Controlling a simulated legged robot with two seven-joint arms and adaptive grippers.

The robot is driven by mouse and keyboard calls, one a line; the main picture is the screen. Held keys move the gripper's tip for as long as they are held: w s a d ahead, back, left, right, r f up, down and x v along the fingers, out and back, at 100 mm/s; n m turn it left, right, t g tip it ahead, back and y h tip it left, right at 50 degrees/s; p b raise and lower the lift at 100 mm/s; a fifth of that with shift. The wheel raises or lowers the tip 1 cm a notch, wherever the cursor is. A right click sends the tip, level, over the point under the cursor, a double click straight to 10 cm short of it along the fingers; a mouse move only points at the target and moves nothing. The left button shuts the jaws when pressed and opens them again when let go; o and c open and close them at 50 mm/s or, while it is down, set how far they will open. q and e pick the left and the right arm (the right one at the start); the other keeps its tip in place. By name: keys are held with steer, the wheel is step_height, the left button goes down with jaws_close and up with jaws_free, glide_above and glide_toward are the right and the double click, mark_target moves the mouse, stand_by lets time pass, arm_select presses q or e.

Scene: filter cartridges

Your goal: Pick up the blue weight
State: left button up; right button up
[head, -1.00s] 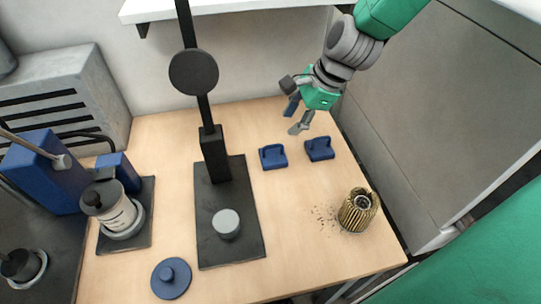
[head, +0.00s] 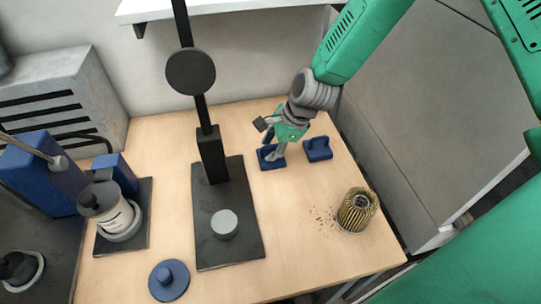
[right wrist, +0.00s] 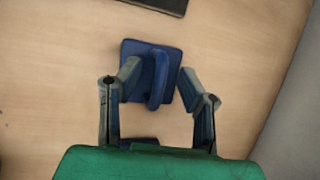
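Two blue blocks with upright handles sit on the wooden table. The left blue block (head: 268,162) is partly covered by my right gripper (head: 275,152). In the right wrist view, that block's raised handle (right wrist: 159,80) lies between the two fingers of my right gripper (right wrist: 160,84), with a gap to the right finger; contact on the left is unclear. The right blue block (head: 318,149) stands just beside it, and its edge shows below the fingers in the wrist view (right wrist: 140,142). A round blue disc with a knob (head: 169,280) lies at the front. My left gripper is out of view.
A dark stand (head: 228,252) with a tall post and a grey puck (head: 224,224) stands left of the gripper. A pleated brass cartridge (head: 357,210) with scattered specks is at right. A canister (head: 106,208) stands at left.

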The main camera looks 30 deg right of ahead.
jaws_close()
steer(key=shift+r, duration=0.1)
